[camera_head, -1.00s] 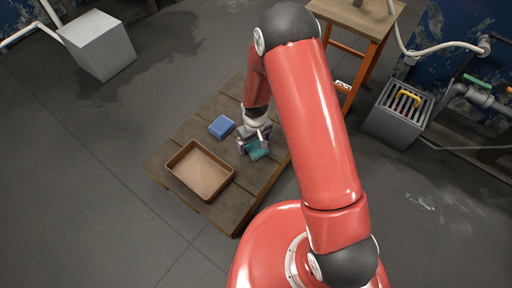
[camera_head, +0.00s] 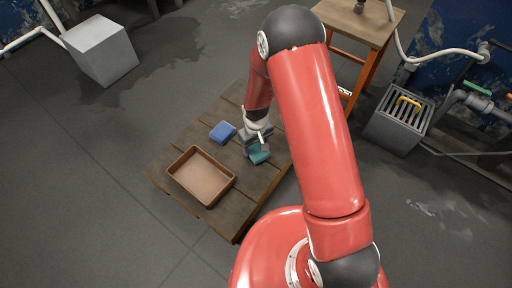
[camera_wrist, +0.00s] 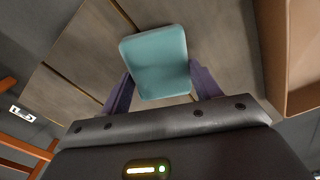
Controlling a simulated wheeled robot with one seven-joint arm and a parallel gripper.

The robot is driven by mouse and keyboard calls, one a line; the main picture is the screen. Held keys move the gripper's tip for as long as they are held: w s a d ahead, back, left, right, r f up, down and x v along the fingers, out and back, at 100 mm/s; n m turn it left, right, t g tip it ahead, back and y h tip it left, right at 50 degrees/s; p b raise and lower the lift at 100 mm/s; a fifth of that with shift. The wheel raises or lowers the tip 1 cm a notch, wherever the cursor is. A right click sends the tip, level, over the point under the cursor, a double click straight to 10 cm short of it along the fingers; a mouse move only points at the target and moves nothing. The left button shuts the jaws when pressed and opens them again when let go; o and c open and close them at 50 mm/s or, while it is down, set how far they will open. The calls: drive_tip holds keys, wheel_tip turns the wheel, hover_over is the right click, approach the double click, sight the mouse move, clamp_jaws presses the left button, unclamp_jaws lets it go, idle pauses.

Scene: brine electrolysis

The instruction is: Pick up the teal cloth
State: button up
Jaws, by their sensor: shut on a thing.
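The teal cloth (camera_head: 259,156) is a folded, rounded block at the end of my arm, over the wooden pallet-like platform (camera_head: 233,207). In the wrist view the teal cloth (camera_wrist: 157,60) sits between the two purple fingers of my gripper (camera_wrist: 160,88). My gripper (camera_head: 257,147) is shut on it, with one finger at each side. Whether the cloth still touches the boards is hard to tell. Part of it is hidden behind my gripper in the head view.
A blue block (camera_head: 222,132) lies on the platform left of my gripper. A brown tray (camera_head: 201,178), empty, stands at the platform's front left; its wall shows at the wrist view's right (camera_wrist: 277,50). A wooden stand (camera_head: 362,22) and a grey drain box (camera_head: 398,128) are to the right.

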sight(256, 147)
wheel_tip(256, 147, up, 18)
drive_tip(key=p, duration=0.3)
drive_tip(key=shift+r, duration=0.2)
